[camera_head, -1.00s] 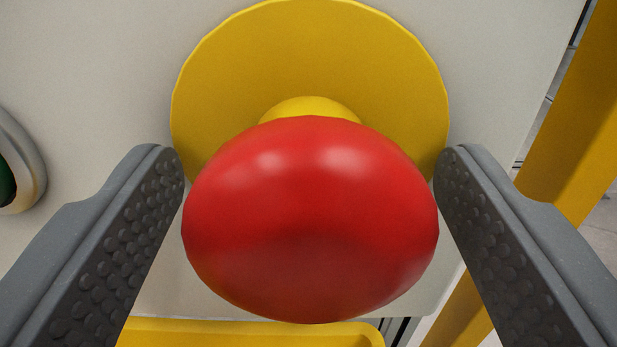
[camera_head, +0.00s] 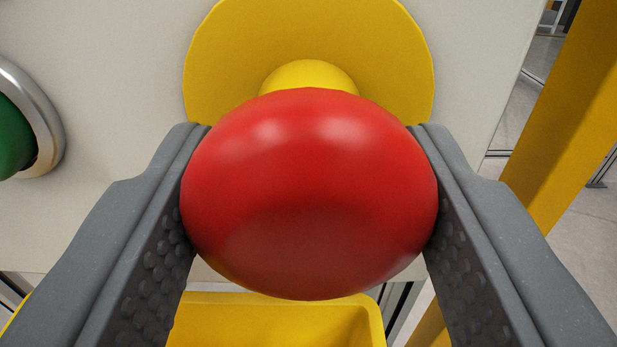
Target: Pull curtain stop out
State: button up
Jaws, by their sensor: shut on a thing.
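The curtain stop is a red mushroom button (camera_head: 310,195) on a yellow neck, in front of a round yellow plate (camera_head: 405,60) on a pale panel. It fills the middle of the view. My gripper (camera_head: 310,150) is shut on the red button, with one grey finger against its left side and one against its right. The textured inner pads show below the contact. The yellow neck (camera_head: 308,75) shows above the button; its lower part is hidden behind the red head.
A green button with a silver ring (camera_head: 48,125) is on the pale panel (camera_head: 110,70) at the left. A yellow bin (camera_head: 270,300) is below. A yellow post (camera_head: 570,120) stands at the right, past the panel's edge.

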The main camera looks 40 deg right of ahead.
jog(key=shift+a+f, duration=0.1)
jog(key=o, duration=1.4)
jog(key=shift+s, duration=0.1)
jog(key=p+v, duration=0.1)
jog(key=v, duration=1.2)
jog(key=shift+s+a, duration=0.3)
